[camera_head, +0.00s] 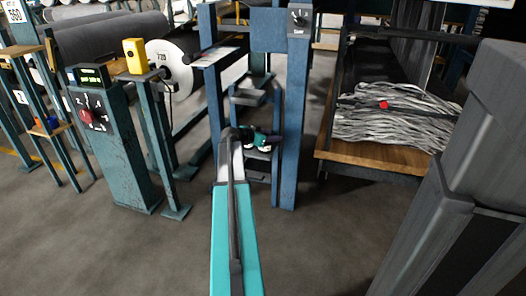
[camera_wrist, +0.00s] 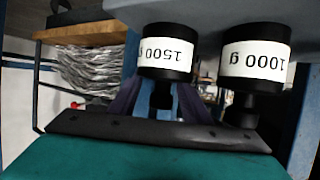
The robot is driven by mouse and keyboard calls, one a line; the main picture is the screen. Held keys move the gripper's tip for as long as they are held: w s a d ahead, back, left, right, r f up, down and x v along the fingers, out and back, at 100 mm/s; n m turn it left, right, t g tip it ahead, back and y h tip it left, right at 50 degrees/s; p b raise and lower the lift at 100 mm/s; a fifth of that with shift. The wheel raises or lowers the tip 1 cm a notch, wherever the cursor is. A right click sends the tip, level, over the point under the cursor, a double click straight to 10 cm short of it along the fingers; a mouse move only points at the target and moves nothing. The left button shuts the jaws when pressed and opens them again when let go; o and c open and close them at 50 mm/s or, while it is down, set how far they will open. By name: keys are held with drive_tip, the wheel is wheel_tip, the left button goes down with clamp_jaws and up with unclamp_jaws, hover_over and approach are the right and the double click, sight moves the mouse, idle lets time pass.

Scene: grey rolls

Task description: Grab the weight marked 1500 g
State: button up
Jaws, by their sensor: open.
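The weight marked 1500 g (camera_wrist: 167,62) is a black cylinder with a white label, upside down in the wrist view, with a narrower black stem below it in the picture. My gripper (camera_wrist: 158,98) is open, its two dark fingers appearing on either side of that stem. Whether they touch it I cannot tell. In the head view my gripper (camera_head: 262,140) is at the blue frame, and I cannot make out the weights there.
A second weight marked 1000 g (camera_wrist: 254,60) sits close to the right of the 1500 g one. Blue posts (camera_head: 291,110) flank my gripper. A wooden-edged bin (camera_head: 375,155) of grey strips stands at right. A control post (camera_head: 115,140) stands at left.

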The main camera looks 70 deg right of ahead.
idle(0.4)
clamp_jaws()
drive_tip(key=shift+s, duration=0.1)
idle(1.0)
drive_tip(key=shift+r, duration=0.15)
